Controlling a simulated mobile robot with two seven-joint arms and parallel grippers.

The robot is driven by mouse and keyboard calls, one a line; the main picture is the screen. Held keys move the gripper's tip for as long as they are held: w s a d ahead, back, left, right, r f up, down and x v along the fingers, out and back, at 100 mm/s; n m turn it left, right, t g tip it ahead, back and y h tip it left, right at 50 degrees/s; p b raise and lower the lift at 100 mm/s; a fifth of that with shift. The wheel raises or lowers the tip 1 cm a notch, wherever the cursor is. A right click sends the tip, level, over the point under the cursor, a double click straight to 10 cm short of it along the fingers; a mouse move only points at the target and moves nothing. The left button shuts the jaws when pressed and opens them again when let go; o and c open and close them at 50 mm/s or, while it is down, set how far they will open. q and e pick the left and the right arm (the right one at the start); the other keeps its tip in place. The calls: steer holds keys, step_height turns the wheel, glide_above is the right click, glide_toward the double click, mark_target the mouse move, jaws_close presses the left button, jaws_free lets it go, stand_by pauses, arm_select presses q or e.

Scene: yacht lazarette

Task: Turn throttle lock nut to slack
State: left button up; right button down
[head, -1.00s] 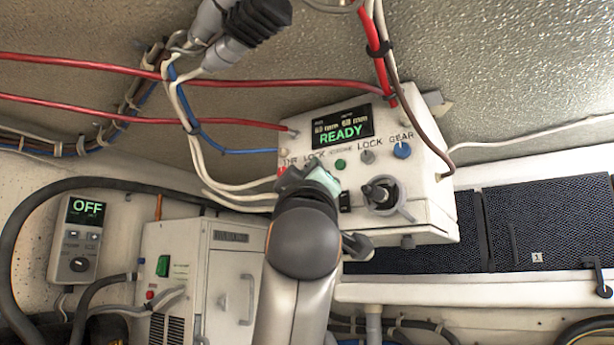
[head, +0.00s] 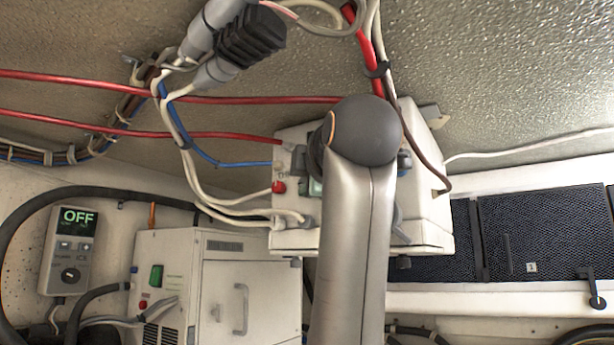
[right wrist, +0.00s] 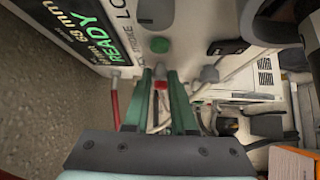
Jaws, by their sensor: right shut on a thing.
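The white control box (head: 430,190) hangs under the overhead in the middle of the head view. My right arm crosses its front and hides the display and most knobs there. My right gripper (head: 314,186) is at the left part of the box's front, mostly behind the arm. In the right wrist view the green fingers of the gripper (right wrist: 160,76) are close together at the panel, beside a green button (right wrist: 160,45). They are shut on the throttle lock nut, which is largely hidden between the tips. A red part shows between the fingers. My left gripper is not in view.
A grey knob (right wrist: 208,73) sits close beside the fingers. Red cables (head: 150,132) and white cables run left of the box. A white cabinet (head: 215,285) and a control reading OFF (head: 70,245) stand lower left. A dark mesh panel (head: 540,235) is at right.

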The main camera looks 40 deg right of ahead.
steer(key=shift+r+n+g, duration=0.1)
steer(key=shift+n+g, duration=0.3)
steer(key=shift+g, duration=0.1)
steer(key=c, duration=0.7)
jaws_free()
steer(key=shift+d, duration=0.1)
steer(key=shift+c, duration=0.2)
steer(key=b+v, duration=0.6)
steer(key=v, duration=0.6)
steer(key=shift+s+b, duration=0.35)
steer(key=shift+r, duration=0.1)
